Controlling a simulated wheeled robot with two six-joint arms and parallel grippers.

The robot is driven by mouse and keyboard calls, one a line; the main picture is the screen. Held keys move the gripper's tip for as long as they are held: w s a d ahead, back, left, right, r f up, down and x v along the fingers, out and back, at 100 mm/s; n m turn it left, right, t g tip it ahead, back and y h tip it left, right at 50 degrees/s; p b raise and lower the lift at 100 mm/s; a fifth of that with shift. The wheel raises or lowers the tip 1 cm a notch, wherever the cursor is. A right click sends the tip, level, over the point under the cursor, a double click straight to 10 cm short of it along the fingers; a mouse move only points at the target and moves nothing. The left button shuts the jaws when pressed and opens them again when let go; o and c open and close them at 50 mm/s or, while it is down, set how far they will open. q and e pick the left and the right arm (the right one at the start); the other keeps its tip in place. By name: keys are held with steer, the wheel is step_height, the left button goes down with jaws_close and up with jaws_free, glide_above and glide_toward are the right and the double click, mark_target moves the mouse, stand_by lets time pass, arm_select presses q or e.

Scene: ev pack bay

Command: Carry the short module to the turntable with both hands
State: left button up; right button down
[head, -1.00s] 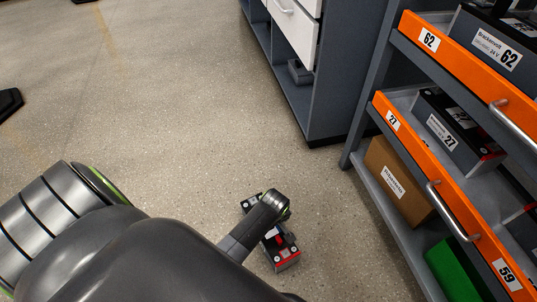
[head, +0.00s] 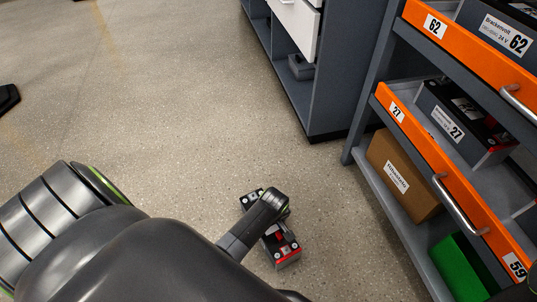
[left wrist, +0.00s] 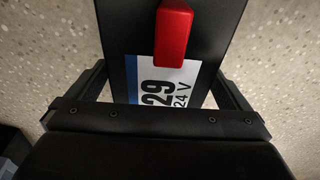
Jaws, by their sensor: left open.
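A dark module with red and light parts on top (head: 282,248) shows in the head view at lower middle, partly covered by my left arm. Floor shows around it; I cannot tell what bears it. In the left wrist view a black module with a white and blue label reading 29, 24 V (left wrist: 150,72) and a red block (left wrist: 173,35) lies between the fingers of my left gripper (left wrist: 163,80). The left gripper is open, with its fingers on either side of the module. Contact cannot be told. My right gripper and the turntable are not in view.
A rack with orange-fronted shelves (head: 465,195) stands at right, holding modules marked 62 (head: 507,33) and 27 (head: 450,127), a cardboard box (head: 400,178) and a green bin (head: 460,265). A grey cabinet (head: 335,90) stands behind. The floor (head: 150,120) at left is mostly clear.

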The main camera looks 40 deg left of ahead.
arm_select(q)
steer(key=shift+c, duration=0.3)
steer(key=c, duration=1.9)
steer(key=shift+w+r, duration=0.1)
